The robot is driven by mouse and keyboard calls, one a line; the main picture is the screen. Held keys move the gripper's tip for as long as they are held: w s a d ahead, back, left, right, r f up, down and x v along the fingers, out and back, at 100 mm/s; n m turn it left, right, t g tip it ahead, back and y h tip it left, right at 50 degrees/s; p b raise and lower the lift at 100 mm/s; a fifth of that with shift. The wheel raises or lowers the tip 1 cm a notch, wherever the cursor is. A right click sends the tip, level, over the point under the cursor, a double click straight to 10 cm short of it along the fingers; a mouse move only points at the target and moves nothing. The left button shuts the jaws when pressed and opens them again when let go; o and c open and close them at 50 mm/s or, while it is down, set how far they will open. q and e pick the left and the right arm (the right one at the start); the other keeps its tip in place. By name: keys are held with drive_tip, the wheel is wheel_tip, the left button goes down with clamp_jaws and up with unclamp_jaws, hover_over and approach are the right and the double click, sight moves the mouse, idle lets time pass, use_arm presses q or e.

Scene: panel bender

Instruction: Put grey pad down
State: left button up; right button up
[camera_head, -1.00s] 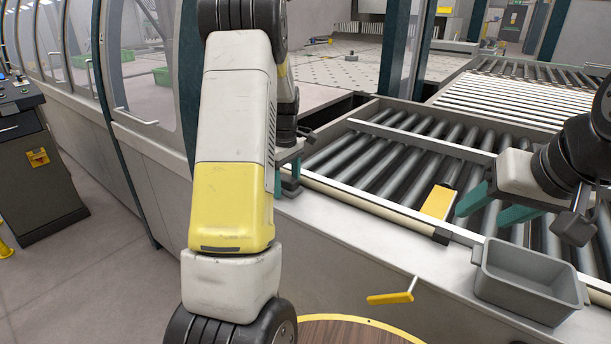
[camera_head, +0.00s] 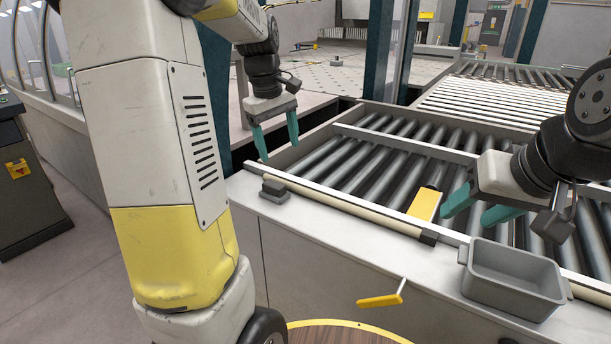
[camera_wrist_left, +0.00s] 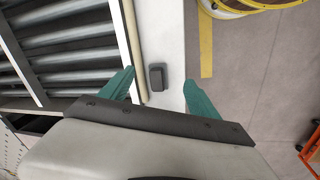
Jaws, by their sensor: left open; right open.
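The grey pad (camera_head: 275,190) is a small dark grey block on the white ledge beside the rollers, at the ledge's left end in the head view. It also shows in the left wrist view (camera_wrist_left: 157,77), beyond the fingers and near the middle of the gap between them. My left gripper (camera_head: 277,147) is open and empty, above and apart from the pad, its teal fingers pointing down. My right gripper (camera_head: 468,212) is open and empty over the rollers near the grey bin.
A grey open bin (camera_head: 512,280) stands on the ledge at the right. A yellow block (camera_head: 424,204) lies at the edge of the roller conveyor (camera_head: 375,165). A yellow-handled lever (camera_head: 380,300) sticks out from the ledge's front. The ledge between pad and bin is clear.

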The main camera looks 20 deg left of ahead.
use_arm(q)
drive_tip(key=s+d+m+t, duration=0.1)
drive_tip(key=s+d+m, duration=0.2)
drive_tip(key=s, duration=0.3)
drive_tip(key=s+d+r+m+t, duration=0.1)
drive_tip(key=s+d+m+t, duration=0.1)
drive_tip(key=s, duration=0.5)
drive_tip(key=s+d+m+t+h, duration=0.1)
drive_tip(key=s+d+m, duration=0.4)
drive_tip(key=s, duration=0.2)
drive_tip(key=shift+r+m, duration=0.3)
drive_tip(key=shift+m, duration=0.1)
drive_tip(key=shift+o, duration=0.2)
drive_tip(key=shift+s, duration=0.1)
